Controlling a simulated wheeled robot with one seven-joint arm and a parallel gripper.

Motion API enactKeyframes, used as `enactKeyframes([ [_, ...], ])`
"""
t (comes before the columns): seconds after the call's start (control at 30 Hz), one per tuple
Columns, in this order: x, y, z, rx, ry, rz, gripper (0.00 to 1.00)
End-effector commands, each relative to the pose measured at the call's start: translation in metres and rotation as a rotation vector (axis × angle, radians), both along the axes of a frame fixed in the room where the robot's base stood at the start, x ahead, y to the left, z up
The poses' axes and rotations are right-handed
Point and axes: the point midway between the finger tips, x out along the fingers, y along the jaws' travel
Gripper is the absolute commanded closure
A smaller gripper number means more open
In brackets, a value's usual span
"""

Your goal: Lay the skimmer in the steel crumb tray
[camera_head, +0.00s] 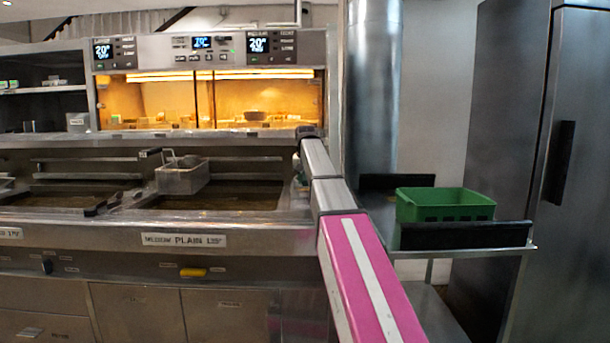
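I cannot make out the skimmer in this view. I cannot pick out the steel crumb tray with certainty either. My arm, pink and grey, reaches forward from the bottom right to the right end of the fryer range. My gripper does not show; the far end of the arm bends down behind its own links, and whatever is there is hidden.
A fry basket (181,180) hangs above the right oil vat (221,203). Labels and a yellow handle (193,272) line the fryer front. A green crate (444,204) stands on a steel trolley (460,252) at right, before a dark steel cabinet (577,160).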

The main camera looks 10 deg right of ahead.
Motion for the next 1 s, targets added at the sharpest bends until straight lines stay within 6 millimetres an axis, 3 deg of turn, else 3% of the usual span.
enactKeyframes([
  [0.4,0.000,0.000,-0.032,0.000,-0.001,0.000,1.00],
  [0.9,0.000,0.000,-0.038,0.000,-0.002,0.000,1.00],
  [0.93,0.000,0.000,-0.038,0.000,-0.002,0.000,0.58],
  [1.0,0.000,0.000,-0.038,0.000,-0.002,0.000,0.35],
])
